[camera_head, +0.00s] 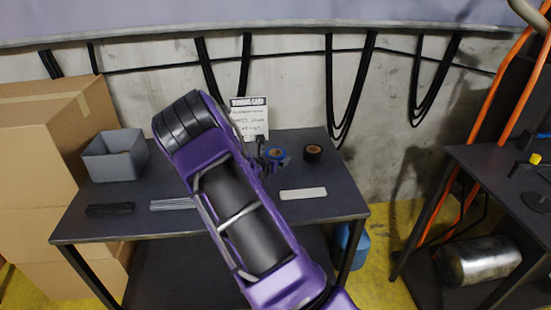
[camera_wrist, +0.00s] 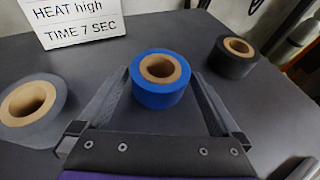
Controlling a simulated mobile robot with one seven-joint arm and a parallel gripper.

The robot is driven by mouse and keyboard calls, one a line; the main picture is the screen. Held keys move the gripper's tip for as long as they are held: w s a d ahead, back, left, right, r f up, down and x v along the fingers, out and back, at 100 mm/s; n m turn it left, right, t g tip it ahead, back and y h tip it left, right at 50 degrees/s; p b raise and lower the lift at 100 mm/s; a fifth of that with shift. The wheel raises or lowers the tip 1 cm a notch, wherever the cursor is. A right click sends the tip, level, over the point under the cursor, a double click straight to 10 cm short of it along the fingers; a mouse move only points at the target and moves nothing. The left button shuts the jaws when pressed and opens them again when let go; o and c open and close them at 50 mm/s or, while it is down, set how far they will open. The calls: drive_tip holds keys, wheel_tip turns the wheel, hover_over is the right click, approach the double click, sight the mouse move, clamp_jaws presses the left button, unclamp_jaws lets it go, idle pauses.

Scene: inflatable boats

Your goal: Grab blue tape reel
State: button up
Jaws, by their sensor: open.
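The blue tape reel (camera_wrist: 160,95) lies flat on the dark table, its brown cardboard core facing up. In the head view the reel (camera_head: 276,153) is near the back of the table, partly hidden by my gripper (camera_head: 266,158). In the wrist view my gripper (camera_wrist: 160,80) is open, with one finger on each side of the blue reel. A gap shows between the reel and the fingers, so neither looks closed on it.
A grey tape reel (camera_wrist: 32,110) lies left of my gripper and a black reel (camera_wrist: 233,57) to the right. A white sign (camera_head: 249,118) stands behind. The table (camera_head: 335,203) also bears a grey bin (camera_head: 115,158) and a pale bar (camera_head: 303,194).

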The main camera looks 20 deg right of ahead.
sight(278, 153)
drive_tip(key=shift+x, duration=1.2)
drive_tip(key=shift+r, duration=0.1)
drive_tip(key=c, duration=1.2)
